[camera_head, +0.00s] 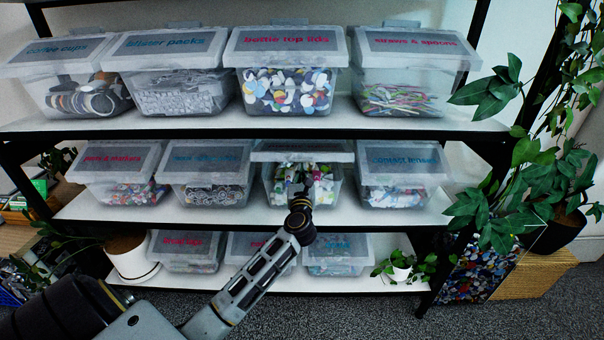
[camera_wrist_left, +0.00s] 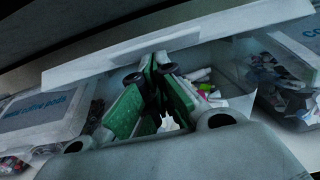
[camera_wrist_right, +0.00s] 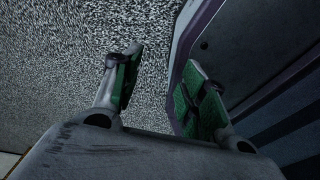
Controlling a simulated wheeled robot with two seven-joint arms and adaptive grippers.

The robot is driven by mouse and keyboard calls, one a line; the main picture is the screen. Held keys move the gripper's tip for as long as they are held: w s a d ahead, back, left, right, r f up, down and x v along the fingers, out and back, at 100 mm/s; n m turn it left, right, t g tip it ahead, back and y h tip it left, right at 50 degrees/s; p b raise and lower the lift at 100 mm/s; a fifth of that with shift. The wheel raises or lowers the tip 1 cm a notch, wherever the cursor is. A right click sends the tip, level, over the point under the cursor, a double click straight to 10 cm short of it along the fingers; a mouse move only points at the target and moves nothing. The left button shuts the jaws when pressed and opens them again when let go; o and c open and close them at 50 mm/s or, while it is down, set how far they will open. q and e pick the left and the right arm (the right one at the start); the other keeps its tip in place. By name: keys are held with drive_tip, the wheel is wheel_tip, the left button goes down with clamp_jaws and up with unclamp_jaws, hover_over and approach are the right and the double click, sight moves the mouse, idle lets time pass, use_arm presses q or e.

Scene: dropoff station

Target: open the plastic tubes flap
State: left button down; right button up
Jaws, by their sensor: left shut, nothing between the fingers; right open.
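The bin third from left in the middle row has a pale flap (camera_head: 302,150) that is tilted up, so its label cannot be read. Colourful small pieces (camera_head: 312,182) show in the clear bin below it. My left gripper (camera_head: 301,188) is at the front of this bin, under the flap. In the left wrist view, my left gripper (camera_wrist_left: 152,68) is shut with nothing between its green-padded fingers. Its tips are close to the flap's edge (camera_wrist_left: 185,42); whether they touch is unclear. My right gripper (camera_wrist_right: 158,78) is open and empty, seen only in the right wrist view above the speckled floor.
Bins with lowered flaps stand on both sides, including the coffee pods bin (camera_wrist_left: 45,112) at left. The upper shelf (camera_head: 350,122) runs above the flap. Plants (camera_head: 500,205) stand at the right. Grey carpet (camera_head: 350,313) lies clear in front.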

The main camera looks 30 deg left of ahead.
use_arm(q)
wheel_tip(320, 180, up, 2)
drive_tip(key=h+p, duration=0.1)
drive_tip(key=p, duration=0.5)
drive_tip(key=shift+r+g+p, duration=0.2)
drive_tip(key=shift+g+p, duration=0.1)
drive_tip(key=shift+g, duration=0.1)
use_arm(e)
drive_tip(key=s+a+r, duration=0.1)
drive_tip(key=a+r, duration=0.3)
drive_tip(key=r, duration=0.3)
drive_tip(key=shift+y, duration=0.3)
drive_tip(key=shift+s+d+f, duration=0.1)
